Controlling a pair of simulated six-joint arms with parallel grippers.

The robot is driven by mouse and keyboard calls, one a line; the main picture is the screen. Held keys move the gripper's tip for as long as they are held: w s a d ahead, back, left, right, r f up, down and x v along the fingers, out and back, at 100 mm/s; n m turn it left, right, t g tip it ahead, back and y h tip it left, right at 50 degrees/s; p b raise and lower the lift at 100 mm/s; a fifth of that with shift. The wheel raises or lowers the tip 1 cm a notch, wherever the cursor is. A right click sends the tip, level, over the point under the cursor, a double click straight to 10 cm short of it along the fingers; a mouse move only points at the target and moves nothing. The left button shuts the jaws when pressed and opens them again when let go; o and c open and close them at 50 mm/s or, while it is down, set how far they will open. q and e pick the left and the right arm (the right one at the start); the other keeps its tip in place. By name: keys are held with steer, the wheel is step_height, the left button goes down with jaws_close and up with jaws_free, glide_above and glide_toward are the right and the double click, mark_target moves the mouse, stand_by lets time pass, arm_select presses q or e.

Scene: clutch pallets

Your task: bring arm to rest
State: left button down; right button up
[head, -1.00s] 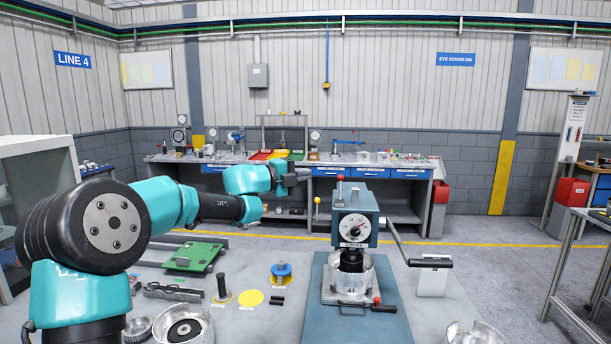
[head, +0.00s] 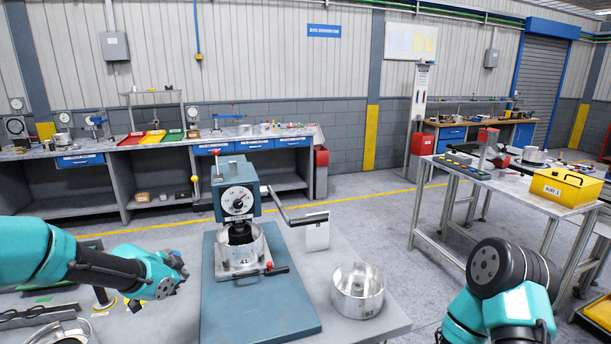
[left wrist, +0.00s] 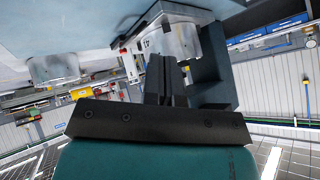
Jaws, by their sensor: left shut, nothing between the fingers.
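My left arm comes in from the left in the head view, with its left gripper (head: 180,267) above the table, left of the blue press base. In the left wrist view the dark fingers (left wrist: 166,78) are together with nothing between them. My right arm shows at the lower right of the head view; its gripper is out of the picture. The press (head: 237,195), with a round dial and a side lever, stands on the blue base plate (head: 285,300). A metal cup marked 41 (head: 256,252) sits under the press head.
An empty metal housing (head: 358,290) stands on the table right of the base plate. A white block (head: 317,231) is behind it. A side table holds a yellow box (head: 565,187). A long workbench (head: 95,150) runs along the back wall. Free floor lies between.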

arm_select(q)
steer(key=s+d+f+n+g, duration=0.1)
steer(key=s+f, duration=0.2)
steer(key=s, duration=0.1)
steer(key=s+d+f+n+g, duration=0.1)
steer(key=s+f+g, duration=0.1)
steer(key=s+f, duration=0.1)
steer(key=s+d+f+n+g, duration=0.1)
steer(key=s+f+g, duration=0.1)
steer(key=s+f, duration=0.2)
steer(key=shift+s, duration=0.6)
steer(key=s+d+f+n+g, duration=0.2)
steer(key=s+f+g, duration=0.2)
steer(key=s, duration=0.6)
steer(key=s+d+f+n+g, duration=0.1)
steer(key=s+d+f+g, duration=0.25)
steer(key=s, duration=0.65)
steer(key=w+d+f+n+t, duration=0.2)
steer(key=f, duration=0.6)
steer(key=w+d+f+n+t+h, duration=0.1)
steer(key=w+d+f+n+t, duration=0.1)
steer(key=f, duration=0.6)
steer(key=shift+w+d+f+n+t, duration=0.25)
steer(key=shift+w+n+t, duration=0.15)
steer(key=shift+n, duration=0.4)
